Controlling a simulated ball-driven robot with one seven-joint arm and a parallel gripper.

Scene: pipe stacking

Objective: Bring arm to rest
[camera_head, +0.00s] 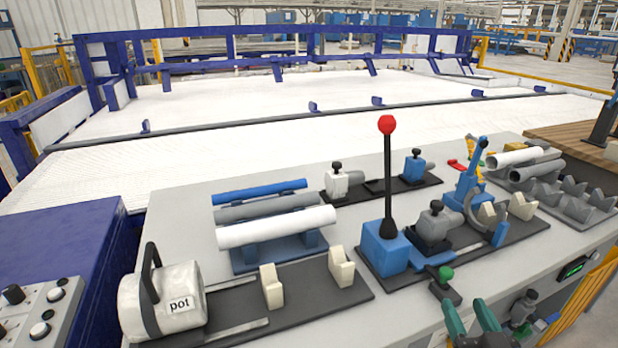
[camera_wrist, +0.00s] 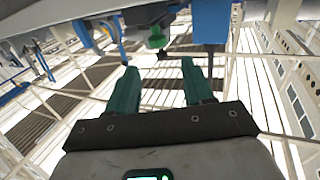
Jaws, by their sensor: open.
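My gripper (camera_head: 467,317) is low at the right of centre in the head view, by the front edge of the workbench (camera_head: 400,318). Its two green fingers stand apart with nothing between them. They also show in the wrist view (camera_wrist: 160,68), pointing up, with a high structure and roof beams beyond them. A blue pipe (camera_head: 259,192), a grey pipe (camera_head: 265,207) and a white pipe (camera_head: 277,228) lie side by side on a blue rack (camera_head: 262,261). A white pipe (camera_head: 514,158) and a grey pipe (camera_head: 537,170) lie on the grey rack (camera_head: 577,203) at the right.
A tall lever with a red ball (camera_head: 387,125) rises from a blue block (camera_head: 384,246) behind my gripper. A green-knobbed lever (camera_head: 444,276) stands close to the fingers. A cylinder marked "pot" (camera_head: 165,300) is at front left. A yellow fence (camera_head: 588,305) stands at lower right.

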